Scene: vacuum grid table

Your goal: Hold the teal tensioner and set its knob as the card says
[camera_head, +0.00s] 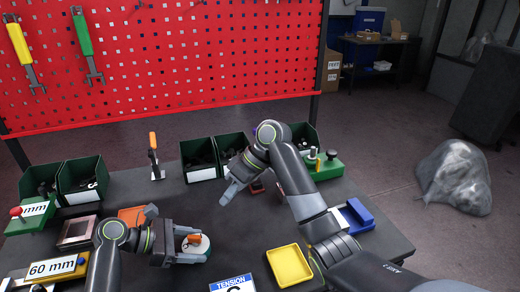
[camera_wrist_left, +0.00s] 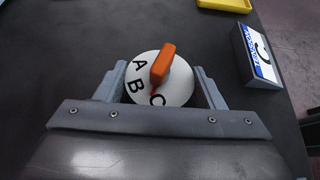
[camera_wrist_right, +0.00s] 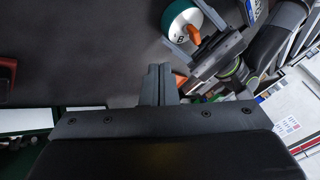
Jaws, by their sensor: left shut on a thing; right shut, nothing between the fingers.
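The tensioner (camera_head: 201,251) has a white dial (camera_wrist_left: 178,90) lettered A, B, C and an orange knob (camera_wrist_left: 163,62). Its teal side shows in the right wrist view (camera_wrist_right: 177,14). The knob's red tip points close to the C, slightly to its B side. My left gripper (camera_wrist_left: 160,85) is shut around the tensioner's body, one finger on each side. The card (camera_wrist_left: 257,55) lies tilted beside it and reads TENSION with a letter that looks like C; its lower part is cut off in the head view (camera_head: 232,284). My right gripper (camera_wrist_right: 160,85) is shut, empty and apart from the tensioner.
A yellow tray (camera_head: 290,266) lies right of the tensioner. Green bins (camera_head: 199,158) stand along the back. A 60 mm label block (camera_head: 57,268) is at front left. The table between the grippers is mostly clear.

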